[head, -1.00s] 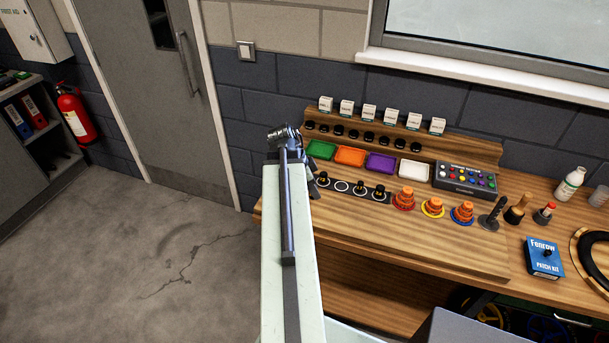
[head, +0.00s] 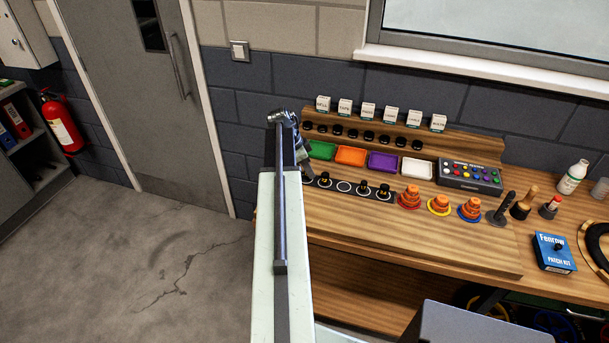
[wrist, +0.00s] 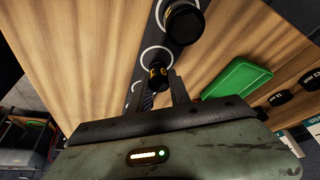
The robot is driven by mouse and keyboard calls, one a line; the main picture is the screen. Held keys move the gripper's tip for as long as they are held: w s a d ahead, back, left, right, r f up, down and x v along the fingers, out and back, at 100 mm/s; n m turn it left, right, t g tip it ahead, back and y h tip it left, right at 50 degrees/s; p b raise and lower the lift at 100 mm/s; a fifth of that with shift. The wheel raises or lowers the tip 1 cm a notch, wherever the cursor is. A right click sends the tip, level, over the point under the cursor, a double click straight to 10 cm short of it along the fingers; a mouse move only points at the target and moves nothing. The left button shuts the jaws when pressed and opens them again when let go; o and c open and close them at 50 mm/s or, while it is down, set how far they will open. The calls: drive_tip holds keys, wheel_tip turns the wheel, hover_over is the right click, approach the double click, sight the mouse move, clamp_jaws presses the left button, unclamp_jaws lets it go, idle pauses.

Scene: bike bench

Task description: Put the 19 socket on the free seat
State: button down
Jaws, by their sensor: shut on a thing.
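My gripper (wrist: 174,90) is shut on a small dark socket (wrist: 158,75) with a yellow marking, at its fingertips over the seat strip. I take it as the 19 socket; its number cannot be read. In the head view my gripper (head: 305,168) is at the strip's left end and hides the socket. A white seat ring (wrist: 153,58) shows beside the held socket. A larger black socket (wrist: 184,22) stands in a ring further along. In the head view an empty ring (head: 344,187) lies between standing black sockets (head: 325,183) and (head: 363,189).
Green (head: 321,150), orange (head: 350,155), purple (head: 382,161) and white (head: 416,168) trays lie behind the strip. Orange stacked cones (head: 409,197) stand to its right. A rack of black sockets (head: 364,135) and a button box (head: 470,175) are behind. The front bench wood is clear.

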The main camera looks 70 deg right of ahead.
drive_tip(key=shift+w+a+f, duration=0.15)
drive_tip(key=shift+w+f, duration=0.1)
drive_tip(key=shift+w, duration=0.05)
drive_tip(key=shift+f, duration=0.15)
drive_tip(key=c, duration=1.2)
unclamp_jaws()
drive_tip(key=shift+r+p, duration=0.45)
drive_tip(key=shift+p, duration=0.1)
drive_tip(key=p+v, duration=1)
drive_tip(key=v, duration=0.1)
drive_tip(key=shift+r, duration=0.2)
drive_tip(key=shift+w+a, duration=0.1)
